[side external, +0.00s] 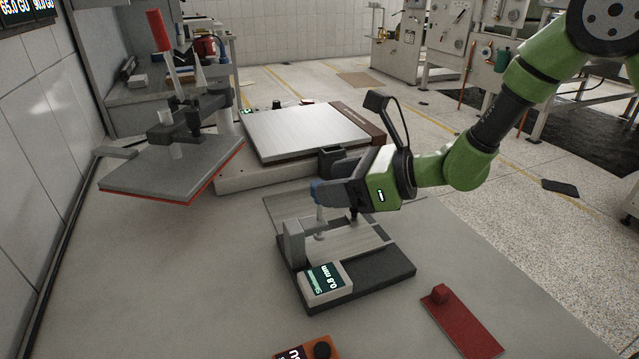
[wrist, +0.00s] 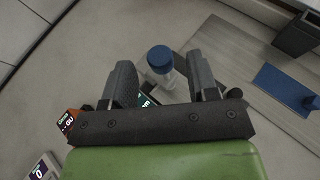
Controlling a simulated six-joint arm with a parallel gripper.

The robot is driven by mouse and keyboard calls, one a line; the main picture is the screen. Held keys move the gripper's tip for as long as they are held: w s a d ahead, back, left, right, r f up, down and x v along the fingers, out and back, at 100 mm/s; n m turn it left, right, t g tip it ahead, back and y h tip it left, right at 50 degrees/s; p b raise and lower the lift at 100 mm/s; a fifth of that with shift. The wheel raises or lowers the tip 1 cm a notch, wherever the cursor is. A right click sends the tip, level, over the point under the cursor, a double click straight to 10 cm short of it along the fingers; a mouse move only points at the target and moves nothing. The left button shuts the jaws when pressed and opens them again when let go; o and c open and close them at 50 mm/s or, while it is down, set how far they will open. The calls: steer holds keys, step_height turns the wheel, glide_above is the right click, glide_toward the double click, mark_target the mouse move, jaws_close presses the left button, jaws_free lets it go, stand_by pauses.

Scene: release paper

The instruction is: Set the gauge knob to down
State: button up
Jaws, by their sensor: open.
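The thickness gauge (side external: 290,242) stands on a dark base on the bench, with a lit display (side external: 325,280) reading about 0.8 mm. Its blue knob (side external: 315,188) tops a pale vertical stem and is partly hidden by my gripper in the side view. In the wrist view the round blue knob (wrist: 160,56) shows between my two fingers, with gaps on both sides. My gripper (wrist: 162,72) is open around the knob's place, not closed on it. In the side view my gripper (side external: 322,192) reaches in from the right at knob height. Whether a finger touches the knob I cannot tell.
A flat metal-topped press (side external: 305,130) stands behind the gauge. A grey plate with red edge (side external: 165,165) is at the left. A red block with a knob (side external: 460,320) and an orange device (side external: 305,349) lie in front. Bare bench (side external: 180,270) is free at left.

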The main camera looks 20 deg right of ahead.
steer(key=shift+x, duration=1.65)
